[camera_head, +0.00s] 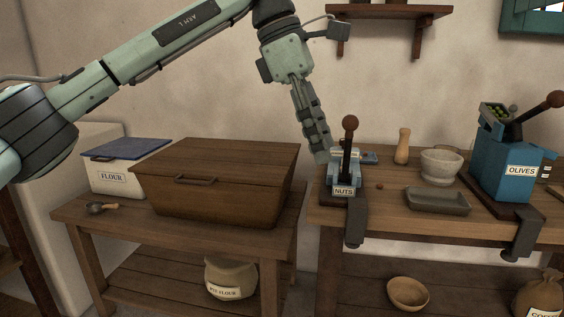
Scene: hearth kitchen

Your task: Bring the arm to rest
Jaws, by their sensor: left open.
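My left arm comes in from the upper left and reaches across the top of the picture. My left gripper (319,152) hangs pointing down, just above and behind the nut cracker labelled NUTS (344,181) on the right-hand table. Its fingers show edge-on, one in front of the other, and it appears empty. I cannot tell whether a fingertip touches the blue metal part behind the lever. My right gripper is not in view.
A wooden chest (216,180) and a white FLOUR bin (115,172) stand on the left table. A mortar (440,166), a grey tray (437,201) and a blue OLIVES press (501,165) stand on the right table. A wall shelf (390,11) hangs above.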

